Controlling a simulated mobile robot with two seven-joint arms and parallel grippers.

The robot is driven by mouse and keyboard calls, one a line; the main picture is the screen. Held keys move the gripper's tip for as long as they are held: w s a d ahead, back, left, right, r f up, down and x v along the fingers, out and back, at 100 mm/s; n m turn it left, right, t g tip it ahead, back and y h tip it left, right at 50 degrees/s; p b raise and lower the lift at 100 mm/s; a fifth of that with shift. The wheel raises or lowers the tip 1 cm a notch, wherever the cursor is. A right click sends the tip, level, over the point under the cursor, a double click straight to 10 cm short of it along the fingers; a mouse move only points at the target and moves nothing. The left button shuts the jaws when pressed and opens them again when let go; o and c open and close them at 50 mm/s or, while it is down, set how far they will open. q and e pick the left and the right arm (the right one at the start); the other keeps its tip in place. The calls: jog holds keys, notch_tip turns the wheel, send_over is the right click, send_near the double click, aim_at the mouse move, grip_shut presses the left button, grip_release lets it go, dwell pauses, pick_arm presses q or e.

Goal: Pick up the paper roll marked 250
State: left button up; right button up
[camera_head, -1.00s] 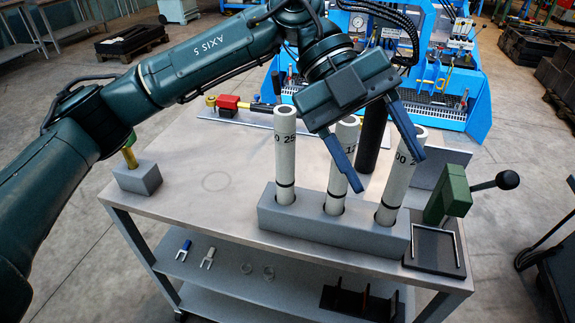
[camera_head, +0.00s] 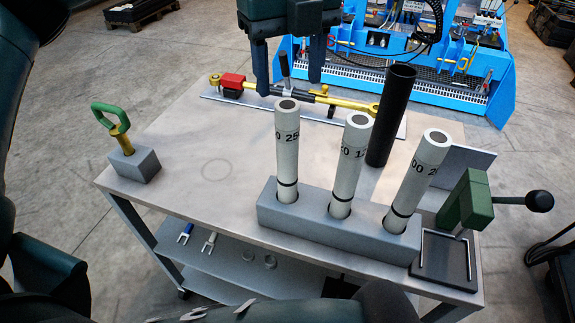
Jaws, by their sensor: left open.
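Three white paper rolls stand in a grey holder block (camera_head: 330,232) on the table. The left roll (camera_head: 287,160) shows "0 25", the part of its marking that faces me. The middle roll (camera_head: 348,172) shows "20 1" and part of another digit. The right roll (camera_head: 416,180) shows "00 2" and leans right in the picture. My left gripper (camera_head: 289,84) is open and empty, fingers pointing down, at the top centre. Its fingertips appear just above or behind the left roll's top, one to each side; I cannot tell the depth. My right gripper is not in view.
A black tube (camera_head: 391,115) stands behind the rolls. A green part with a black-knobbed lever (camera_head: 465,205) is at the right. A green-handled tool (camera_head: 110,122) stands in a small grey block at the left. A red and yellow tool (camera_head: 300,93) lies behind. The table's left middle is clear.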

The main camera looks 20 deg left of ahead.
aim_at(288, 105)
pick_arm(q)
notch_tip(288, 105, down, 6)
jog(key=shift+w+a+r+p, duration=0.1)
jog(key=shift+a+r+p, duration=0.1)
jog(key=shift+p, duration=0.6)
jog(key=shift+c, duration=0.2)
jog(key=shift+r, duration=0.1)
grip_shut()
